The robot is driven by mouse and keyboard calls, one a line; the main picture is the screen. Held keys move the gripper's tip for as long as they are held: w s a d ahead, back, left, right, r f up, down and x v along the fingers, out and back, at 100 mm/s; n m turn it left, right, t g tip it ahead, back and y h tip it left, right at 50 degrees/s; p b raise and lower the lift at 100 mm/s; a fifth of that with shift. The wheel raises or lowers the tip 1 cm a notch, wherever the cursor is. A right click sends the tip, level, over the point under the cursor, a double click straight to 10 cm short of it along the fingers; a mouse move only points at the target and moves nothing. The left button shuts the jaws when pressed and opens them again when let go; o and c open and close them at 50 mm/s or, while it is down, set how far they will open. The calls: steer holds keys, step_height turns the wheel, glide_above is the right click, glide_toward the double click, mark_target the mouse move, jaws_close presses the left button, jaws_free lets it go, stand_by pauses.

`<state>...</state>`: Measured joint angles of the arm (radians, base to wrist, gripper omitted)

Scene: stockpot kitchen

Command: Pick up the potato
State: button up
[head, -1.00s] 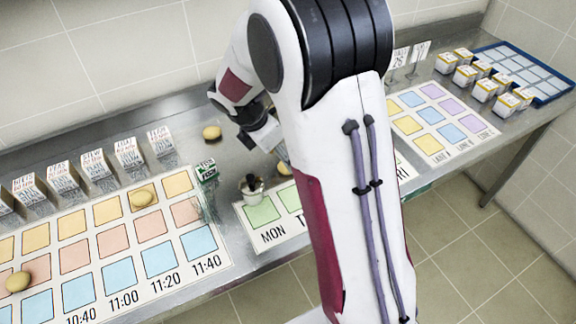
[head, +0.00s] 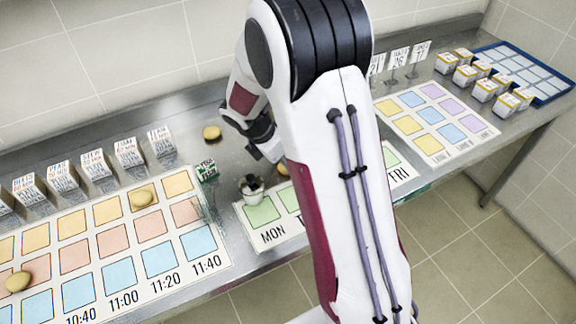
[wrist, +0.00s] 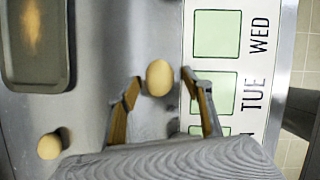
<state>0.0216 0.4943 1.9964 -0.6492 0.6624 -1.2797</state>
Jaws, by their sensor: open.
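A tan potato (wrist: 159,78) lies on the steel counter beside the MON–FRI card, between and slightly beyond my fingertips in the wrist view. My gripper (wrist: 161,80) is open around it, and I cannot tell whether a finger touches it. In the head view this potato (head: 283,169) shows only partly beside my gripper (head: 272,154). Another potato (head: 212,132) lies farther back on the counter; it also shows at the lower left of the wrist view (wrist: 49,147). Two more potatoes, one (head: 142,198) and another (head: 18,281), rest on the time card.
A dark tray (wrist: 62,60) lies at the wrist view's upper left. The weekday card (wrist: 188,40) is beside the potato. Labelled cartons (head: 128,157) line the back left.

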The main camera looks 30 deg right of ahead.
steer(key=c, duration=1.2)
steer(key=shift+r, duration=0.1)
step_height(320, 180, up, 10)
stand_by(0.4)
